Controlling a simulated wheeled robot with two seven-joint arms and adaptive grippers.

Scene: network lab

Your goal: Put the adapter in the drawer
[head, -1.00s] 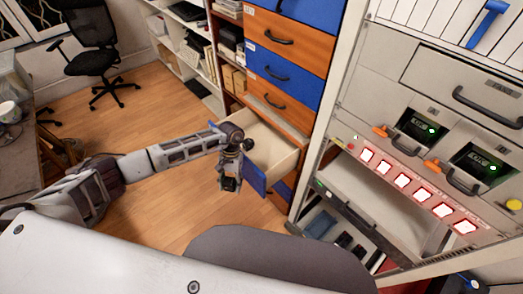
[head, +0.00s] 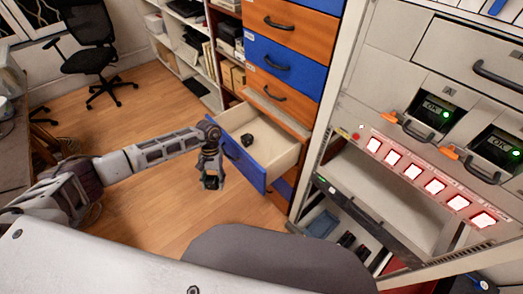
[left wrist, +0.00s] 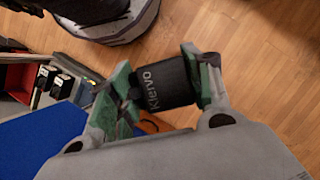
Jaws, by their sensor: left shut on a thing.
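My left gripper (head: 211,181) is shut on a black block-shaped adapter, marked with pale lettering in the left wrist view (left wrist: 158,84). The adapter sits between the green-padded fingers (left wrist: 155,92). In the head view the gripper hangs over the floor, left of the open drawer's blue front (head: 243,163) and outside the drawer. The drawer (head: 272,135) is pulled out, with a pale interior. A small dark object (head: 247,140) lies inside it; I cannot tell what it is. My right gripper is not in view.
Closed blue and orange drawers (head: 283,66) rise above the open one. A rack with lit square buttons (head: 413,171) and handles stands on the right. An office chair (head: 90,45) is at the back left. Wooden floor (head: 130,120) is clear around the gripper.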

